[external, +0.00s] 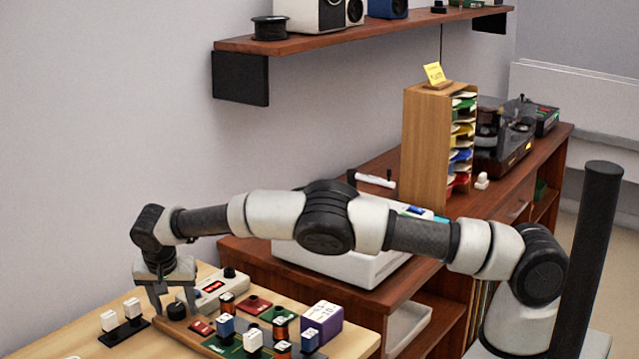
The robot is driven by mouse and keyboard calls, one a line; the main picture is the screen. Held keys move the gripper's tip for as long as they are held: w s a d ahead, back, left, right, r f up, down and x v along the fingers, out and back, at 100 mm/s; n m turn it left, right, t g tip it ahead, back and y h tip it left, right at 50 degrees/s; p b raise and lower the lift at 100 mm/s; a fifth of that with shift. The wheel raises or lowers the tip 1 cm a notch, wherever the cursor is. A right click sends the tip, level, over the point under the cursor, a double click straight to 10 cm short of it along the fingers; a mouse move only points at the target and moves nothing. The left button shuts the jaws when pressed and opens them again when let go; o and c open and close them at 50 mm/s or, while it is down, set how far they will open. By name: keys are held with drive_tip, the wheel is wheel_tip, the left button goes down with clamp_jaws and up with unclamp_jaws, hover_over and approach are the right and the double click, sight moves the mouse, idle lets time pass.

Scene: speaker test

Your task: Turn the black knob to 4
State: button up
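My gripper (174,308) points down over the wooden table at the lower left, its two fingers apart. A round black knob (176,311) stands between and just below the fingertips; I cannot tell whether they touch it. Any mark or number on it is too small to read. Just right of it is a pale box (207,300) with a small red display (213,287), whose digits I cannot read. A second, smaller black knob (229,271) sits on the far end of that box.
A board (215,344) with coloured blocks and copper coils lies right of the gripper. A black strip with two white switches (121,320) lies to its left. A purple box (322,322) stands at the right. A shelf (335,43) hangs above; a cabinet (245,250) stands behind.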

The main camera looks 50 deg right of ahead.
drive_tip(key=p+v, duration=0.2)
drive_tip(key=v, duration=1.5)
drive_tip(key=shift+r, duration=0.2)
drive_tip(key=shift+a, duration=0.15)
